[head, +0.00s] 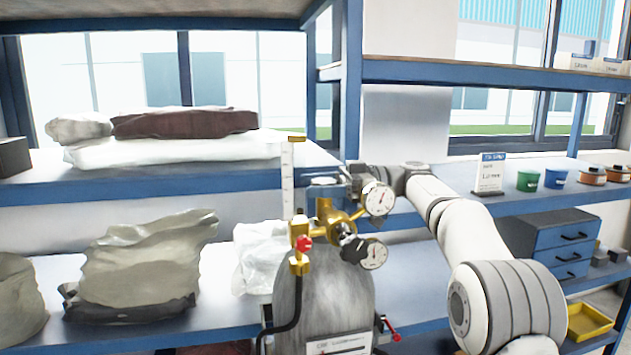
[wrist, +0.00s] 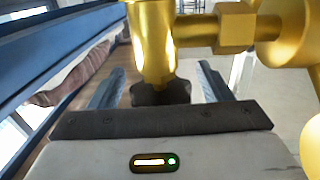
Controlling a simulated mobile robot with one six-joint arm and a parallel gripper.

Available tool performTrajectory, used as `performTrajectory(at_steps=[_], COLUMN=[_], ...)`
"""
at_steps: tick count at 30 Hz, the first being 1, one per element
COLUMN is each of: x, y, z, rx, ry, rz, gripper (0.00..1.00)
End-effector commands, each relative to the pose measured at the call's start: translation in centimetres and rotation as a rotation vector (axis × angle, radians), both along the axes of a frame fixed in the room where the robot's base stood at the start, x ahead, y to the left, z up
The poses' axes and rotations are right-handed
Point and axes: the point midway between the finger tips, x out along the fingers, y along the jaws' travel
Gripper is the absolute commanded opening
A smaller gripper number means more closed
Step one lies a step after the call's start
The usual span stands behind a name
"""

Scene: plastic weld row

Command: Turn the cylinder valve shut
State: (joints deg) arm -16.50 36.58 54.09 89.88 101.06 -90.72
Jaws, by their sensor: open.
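The grey gas cylinder (head: 325,305) stands upright in front of the shelving, with a brass valve and regulator (head: 324,212) on top. In the wrist view, a dark lobed valve knob (wrist: 160,93) sits at the end of a brass stem (wrist: 152,45). My gripper (wrist: 160,88) is open, with one finger on each side of the knob and gaps showing between. In the head view my gripper (head: 325,186) is at the top of the valve, coming in from the right; the knob there is hard to make out.
Two gauges (head: 378,199), a black regulator knob (head: 353,248) and a red knob (head: 304,243) crowd the space beside the valve. A black hose (head: 294,310) runs down the left. Shelves behind hold bags (head: 140,265), a sign (head: 490,173), small tubs (head: 528,181) and a drawer unit (head: 560,250).

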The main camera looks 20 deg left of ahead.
Motion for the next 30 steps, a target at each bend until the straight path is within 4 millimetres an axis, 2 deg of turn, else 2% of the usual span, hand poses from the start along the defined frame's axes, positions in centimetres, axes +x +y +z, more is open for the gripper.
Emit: performTrajectory(at_steps=[10, 25, 30], x=[-0.25, -0.25, -0.25], y=[0.49, 0.49, 0.5], z=[-0.03, -0.01, -0.23], rx=[0.0, 0.0, -0.001], ry=[0.001, 0.001, 0.0], rz=[-0.001, 0.0, -0.011], gripper=[0.71, 0.3, 0.28])
